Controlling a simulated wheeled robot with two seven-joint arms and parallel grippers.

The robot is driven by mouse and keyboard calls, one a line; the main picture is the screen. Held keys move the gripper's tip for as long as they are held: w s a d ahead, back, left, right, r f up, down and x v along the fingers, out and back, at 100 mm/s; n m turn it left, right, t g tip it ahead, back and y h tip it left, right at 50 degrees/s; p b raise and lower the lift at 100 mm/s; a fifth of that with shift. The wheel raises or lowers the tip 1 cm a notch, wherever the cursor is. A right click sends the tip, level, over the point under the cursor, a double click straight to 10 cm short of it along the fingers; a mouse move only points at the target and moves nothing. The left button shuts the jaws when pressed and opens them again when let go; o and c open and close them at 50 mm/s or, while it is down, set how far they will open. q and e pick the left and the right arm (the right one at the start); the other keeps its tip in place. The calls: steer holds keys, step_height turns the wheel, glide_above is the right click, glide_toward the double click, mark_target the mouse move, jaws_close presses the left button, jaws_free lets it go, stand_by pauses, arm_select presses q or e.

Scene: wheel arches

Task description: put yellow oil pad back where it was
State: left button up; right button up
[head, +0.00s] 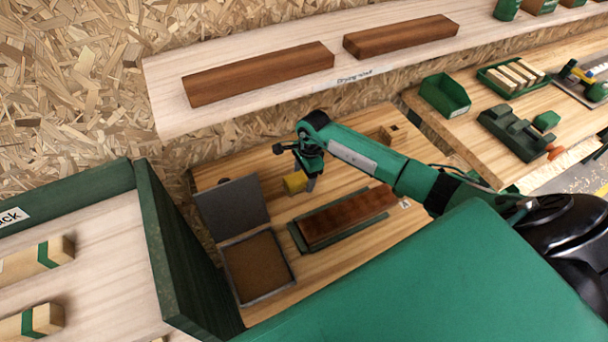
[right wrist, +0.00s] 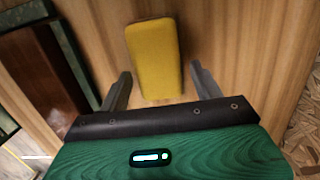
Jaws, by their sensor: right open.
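The yellow oil pad (head: 294,183) lies on the wooden bench (head: 335,180), between a grey plate-like lid and a dark brown board. My right gripper (head: 302,180) is over it, reaching in from the right. In the right wrist view the right gripper (right wrist: 160,72) is open, with one finger on each side of the yellow oil pad (right wrist: 152,45). Gaps show between the fingers and the pad. My left gripper is not in view.
A shallow tin (head: 289,278) with brown contents and the grey lid (head: 232,208) are at the left. The brown board (head: 345,217) sits in a green holder. A small wooden block (head: 396,133) stands behind. The drying shelf (head: 230,60) holds two brown boards.

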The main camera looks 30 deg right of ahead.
steer(key=shift+r+p, duration=0.2)
steer(key=shift+p, duration=0.1)
steer(key=r+b, duration=0.1)
steer(key=r, duration=0.1)
steer(key=r+b, duration=0.1)
steer(key=r, duration=0.1)
steer(key=d+r+b, duration=0.1)
steer(key=r, duration=0.1)
steer(key=shift+r, duration=0.65)
steer(key=shift+s+f, duration=0.1)
